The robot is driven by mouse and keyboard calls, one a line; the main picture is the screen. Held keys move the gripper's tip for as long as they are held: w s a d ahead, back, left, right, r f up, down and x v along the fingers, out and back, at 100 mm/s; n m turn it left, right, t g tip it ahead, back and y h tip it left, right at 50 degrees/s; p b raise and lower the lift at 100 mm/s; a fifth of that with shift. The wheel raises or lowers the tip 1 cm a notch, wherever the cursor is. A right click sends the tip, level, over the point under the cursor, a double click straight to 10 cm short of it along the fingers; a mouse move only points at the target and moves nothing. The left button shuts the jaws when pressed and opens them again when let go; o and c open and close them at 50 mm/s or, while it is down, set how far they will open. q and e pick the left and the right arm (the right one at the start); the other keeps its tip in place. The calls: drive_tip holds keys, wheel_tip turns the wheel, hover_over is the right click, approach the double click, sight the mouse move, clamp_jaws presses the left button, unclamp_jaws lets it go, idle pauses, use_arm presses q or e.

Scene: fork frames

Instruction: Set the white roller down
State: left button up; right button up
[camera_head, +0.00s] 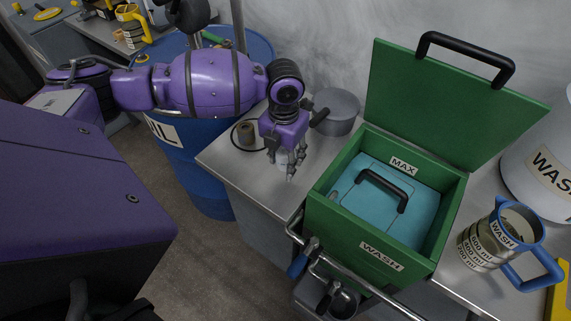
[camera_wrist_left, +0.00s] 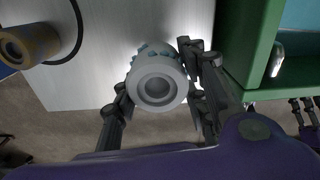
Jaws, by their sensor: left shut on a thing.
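The white roller (camera_head: 285,157) is mostly hidden behind my left gripper's fingers in the head view. In the left wrist view it is a pale ring-ended cylinder (camera_wrist_left: 158,88) seen end-on, with a bluish toothed part behind it. My left gripper (camera_head: 289,168) points down and is shut on the roller, with fingers on both sides of it. The roller is over the grey metal bench (camera_head: 222,157), near its front edge, left of the green box. I cannot tell whether it touches the bench.
An open green box (camera_head: 323,204) with a teal handled block (camera_head: 412,213) stands right of the gripper. A brown spool (camera_head: 246,133) with a black cord and a grey round container (camera_head: 337,109) are close by. A measuring jug (camera_head: 484,249) stands right, a blue drum (camera_head: 185,160) left.

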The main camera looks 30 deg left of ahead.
sight(285, 173)
use_arm(q)
drive_tip(key=shift+w+a+f, duration=0.3)
drive_tip(key=shift+w+f, duration=0.45)
drive_tip(key=shift+f, duration=0.2)
drive_tip(key=shift+w+f, duration=0.15)
drive_tip(key=shift+f, duration=1.5)
drive_tip(key=shift+f, duration=0.2)
drive_tip(key=o, duration=1.4)
wheel_tip(285, 173, up, 12)
drive_tip(key=shift+r, duration=0.2)
